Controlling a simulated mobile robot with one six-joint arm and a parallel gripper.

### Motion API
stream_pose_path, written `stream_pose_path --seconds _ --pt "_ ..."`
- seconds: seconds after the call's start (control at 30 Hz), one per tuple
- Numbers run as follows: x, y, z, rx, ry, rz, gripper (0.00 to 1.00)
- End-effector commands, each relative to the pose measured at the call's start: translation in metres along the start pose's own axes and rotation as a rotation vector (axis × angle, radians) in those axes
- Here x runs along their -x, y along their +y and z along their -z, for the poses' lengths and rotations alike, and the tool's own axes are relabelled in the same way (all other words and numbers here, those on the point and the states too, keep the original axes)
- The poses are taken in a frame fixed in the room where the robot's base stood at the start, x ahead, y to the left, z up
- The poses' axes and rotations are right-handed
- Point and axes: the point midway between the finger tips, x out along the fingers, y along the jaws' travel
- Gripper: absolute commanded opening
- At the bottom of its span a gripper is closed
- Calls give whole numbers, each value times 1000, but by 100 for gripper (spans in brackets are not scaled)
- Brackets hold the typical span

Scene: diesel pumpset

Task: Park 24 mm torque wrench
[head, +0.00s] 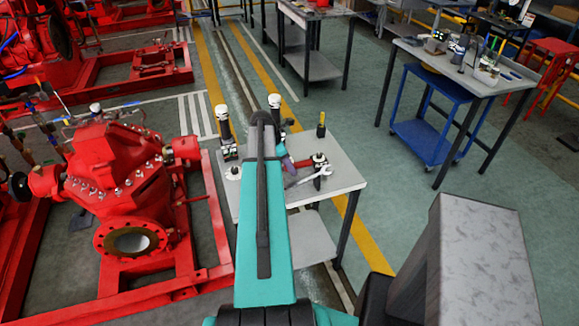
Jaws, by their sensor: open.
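A small grey-topped table (345,178) stands right of the red pump, with several tools on it. A black upright tool with a white top (223,122) stands at its left. A similar white-topped tool (274,103) stands behind my teal arm, partly hidden. A red-and-black tool (308,161) lies near the middle, with a silver open-ended wrench (311,176) beside it. I cannot tell which tool is the 24 mm torque wrench. My arm covers the middle of the table, and my gripper cannot be made out behind it.
The red pump (115,180) on its red frame fills the left. A yellow-and-black upright tool (321,125) stands at the table's back right. A workbench (470,75) and a blue cart (420,140) stand farther right. Green floor (400,215) right of the table is clear.

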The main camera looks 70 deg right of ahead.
Motion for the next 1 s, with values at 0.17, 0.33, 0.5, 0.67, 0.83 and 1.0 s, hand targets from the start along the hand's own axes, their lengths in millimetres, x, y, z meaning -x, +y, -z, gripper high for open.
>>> stream_pose_path --seconds 0.17,0.33,0.5,0.67,0.83,1.0 --pt "15 0 1 1 0 -2 43" --pt "33 0 1 0 0 -2 43" --pt "52 0 0 0 0 -2 43" --pt "70 0 1 1 -1 -3 43" --pt "89 0 0 1 -1 -3 43" --pt "107 0 0 1 -1 -3 43"
